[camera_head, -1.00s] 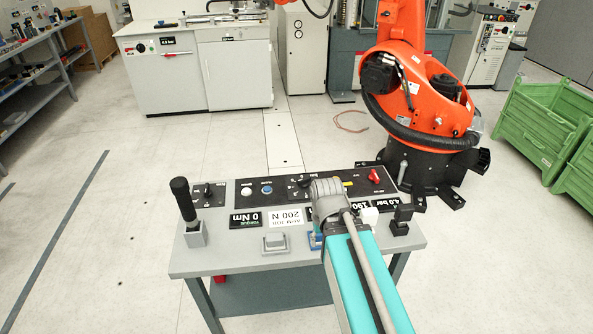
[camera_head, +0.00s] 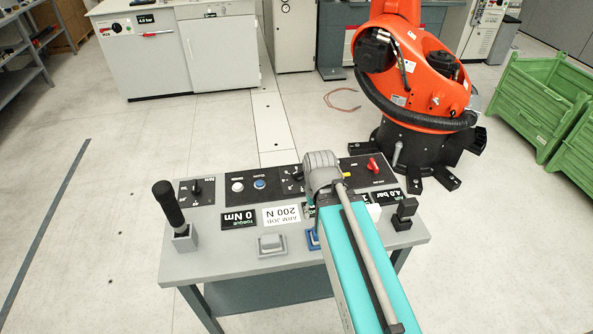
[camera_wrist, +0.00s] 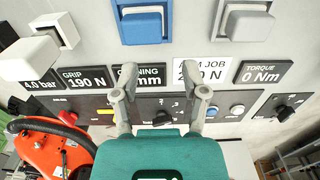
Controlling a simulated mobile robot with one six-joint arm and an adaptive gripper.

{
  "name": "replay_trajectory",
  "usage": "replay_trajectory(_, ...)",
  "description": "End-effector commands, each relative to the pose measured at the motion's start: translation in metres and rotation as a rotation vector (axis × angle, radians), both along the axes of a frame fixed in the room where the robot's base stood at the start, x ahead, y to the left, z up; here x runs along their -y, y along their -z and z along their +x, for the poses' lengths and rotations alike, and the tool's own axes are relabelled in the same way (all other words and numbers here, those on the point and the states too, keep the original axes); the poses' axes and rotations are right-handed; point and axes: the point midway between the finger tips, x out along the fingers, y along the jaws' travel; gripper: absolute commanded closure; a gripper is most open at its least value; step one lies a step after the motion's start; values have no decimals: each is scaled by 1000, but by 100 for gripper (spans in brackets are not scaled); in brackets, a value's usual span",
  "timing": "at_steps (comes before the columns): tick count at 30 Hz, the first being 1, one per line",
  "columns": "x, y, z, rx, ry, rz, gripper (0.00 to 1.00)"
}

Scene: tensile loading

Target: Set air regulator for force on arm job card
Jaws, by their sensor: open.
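The job card (camera_head: 282,215) reads "ARM JOB 200 N" and lies on the grey console (camera_head: 215,272). It also shows in the wrist view (camera_wrist: 204,72). There, a grip display (camera_wrist: 87,78) reads 190 N, and an air display (camera_wrist: 40,91) reads 4.0 bar. A black knob (camera_wrist: 162,118) shows between my fingers, and a red handle (camera_wrist: 62,116) sits on the same panel. My gripper (camera_wrist: 160,92) is open and empty above the console. In the head view, my gripper (camera_head: 322,172) hides part of the panel. I cannot tell which control is the air regulator.
A black upright handle (camera_head: 168,205) stands at the console's left end. An orange robot arm (camera_head: 425,75) stands behind right, and green crates (camera_head: 540,105) are far right. A back cabinet (camera_head: 165,60) has a knob and a 4.0 bar display. Floor left is clear.

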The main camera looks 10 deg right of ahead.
Motion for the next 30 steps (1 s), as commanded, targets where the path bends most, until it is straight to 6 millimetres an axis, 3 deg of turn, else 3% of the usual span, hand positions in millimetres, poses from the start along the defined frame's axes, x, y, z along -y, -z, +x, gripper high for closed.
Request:
replay_trajectory(4,0,0,0,0,0,0,39)
replay_trajectory(10,0,-1,10,0,-11,0,2)
replay_trajectory(14,0,-3,34,0,-39,0,0)
replay_trajectory(20,7,-9,98,0,-118,0,0)
replay_trajectory(30,7,-20,231,0,-315,0,0)
